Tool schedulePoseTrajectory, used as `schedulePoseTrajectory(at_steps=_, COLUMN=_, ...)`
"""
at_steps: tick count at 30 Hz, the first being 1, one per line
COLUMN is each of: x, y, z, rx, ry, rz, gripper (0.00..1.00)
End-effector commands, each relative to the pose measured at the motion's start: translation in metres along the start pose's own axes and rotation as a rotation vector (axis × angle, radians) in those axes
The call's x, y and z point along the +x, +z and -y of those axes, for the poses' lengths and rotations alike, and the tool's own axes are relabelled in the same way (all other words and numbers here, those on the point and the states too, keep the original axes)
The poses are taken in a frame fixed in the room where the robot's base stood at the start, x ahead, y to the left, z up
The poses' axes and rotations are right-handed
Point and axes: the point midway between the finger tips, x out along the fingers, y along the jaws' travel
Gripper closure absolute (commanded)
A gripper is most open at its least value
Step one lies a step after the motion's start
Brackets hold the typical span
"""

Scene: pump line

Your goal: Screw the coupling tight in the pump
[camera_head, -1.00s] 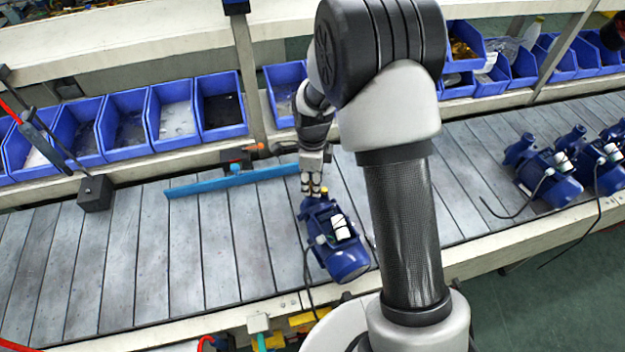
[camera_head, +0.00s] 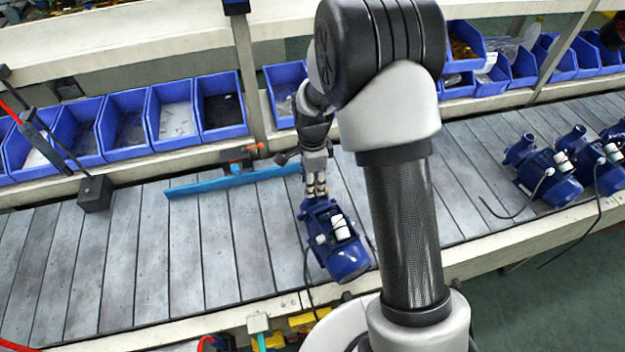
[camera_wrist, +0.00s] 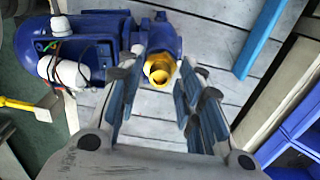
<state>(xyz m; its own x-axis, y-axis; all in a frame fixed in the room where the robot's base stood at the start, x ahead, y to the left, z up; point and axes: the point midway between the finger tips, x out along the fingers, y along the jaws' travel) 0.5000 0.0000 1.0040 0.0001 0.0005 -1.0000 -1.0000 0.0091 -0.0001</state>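The blue pump (camera_head: 340,243) lies on the conveyor in the head view; its body also shows at the upper left of the wrist view (camera_wrist: 100,38). The yellow coupling (camera_wrist: 161,70) sits at the pump's port, its open ring facing my gripper. How deep it is threaded cannot be told. My gripper (camera_wrist: 164,64) is open, with its two fingers on either side of the coupling and a visible gap on the right. In the head view my gripper (camera_head: 316,190) is at the pump's upper end, and the coupling is hidden there.
A blue rail (camera_head: 225,182) lies across the belt left of my gripper. Blue bins (camera_head: 175,118) line the shelf behind. More blue pumps (camera_head: 545,172) stand at the right. The belt's left part is mostly clear, apart from a black box (camera_head: 95,193).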

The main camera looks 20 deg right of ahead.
Motion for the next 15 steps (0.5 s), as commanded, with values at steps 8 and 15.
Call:
schedulePoseTrajectory(at_steps=8, x=0.0000, y=0.0000, z=0.0000, rx=-0.206, ry=0.000, rz=0.000, gripper=0.66)
schedulePoseTrajectory(at_steps=15, x=0.0000, y=0.0000, z=0.0000, rx=-0.213, ry=0.000, rz=0.000, gripper=0.66)
